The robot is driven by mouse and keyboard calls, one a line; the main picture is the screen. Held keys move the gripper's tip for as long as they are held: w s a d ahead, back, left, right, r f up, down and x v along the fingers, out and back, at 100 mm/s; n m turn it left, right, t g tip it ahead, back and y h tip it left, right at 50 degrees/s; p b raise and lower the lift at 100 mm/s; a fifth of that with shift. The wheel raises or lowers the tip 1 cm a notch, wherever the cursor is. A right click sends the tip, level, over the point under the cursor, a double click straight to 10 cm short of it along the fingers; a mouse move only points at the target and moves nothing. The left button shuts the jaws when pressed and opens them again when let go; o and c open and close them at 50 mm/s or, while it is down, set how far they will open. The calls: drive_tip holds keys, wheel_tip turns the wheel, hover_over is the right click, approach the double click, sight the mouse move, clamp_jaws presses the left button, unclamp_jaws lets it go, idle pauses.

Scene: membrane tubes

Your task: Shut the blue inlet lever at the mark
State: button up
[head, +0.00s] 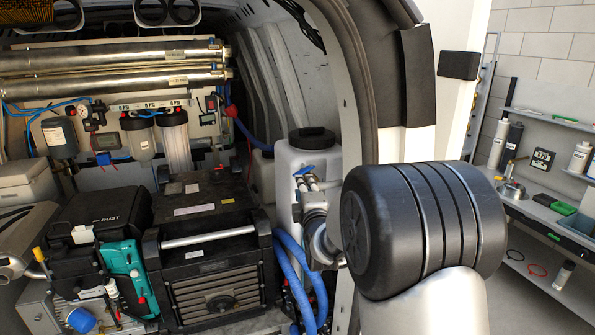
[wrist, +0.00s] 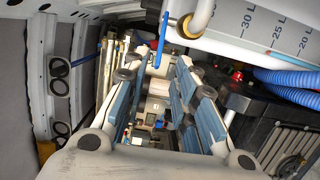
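The blue inlet lever (head: 303,170) shows in the head view in front of the white tank, just above the tips of my gripper (head: 309,185). In the wrist view the lever (wrist: 161,38) is a long thin blue bar beside a brass fitting (wrist: 187,26) on a white pipe. My gripper (wrist: 157,78) is open, with a wide empty gap between its two padded fingers. The lever appears at the upper middle, near the far end of that gap. I cannot tell whether a finger touches it. I cannot make out the mark.
The white tank (head: 291,150) with litre marks stands behind the lever. Blue corrugated hoses (head: 291,262) run below it. A black ribbed case (head: 215,285) stands to the left. The van's door frame (head: 352,110) is close on the right, beside my arm.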

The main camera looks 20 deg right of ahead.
sight(300, 172)
drive_tip(key=p+x, duration=0.1)
drive_tip(key=x, duration=0.8)
drive_tip(key=shift+w+p, duration=0.2)
drive_tip(key=shift+p, duration=0.15)
clamp_jaws()
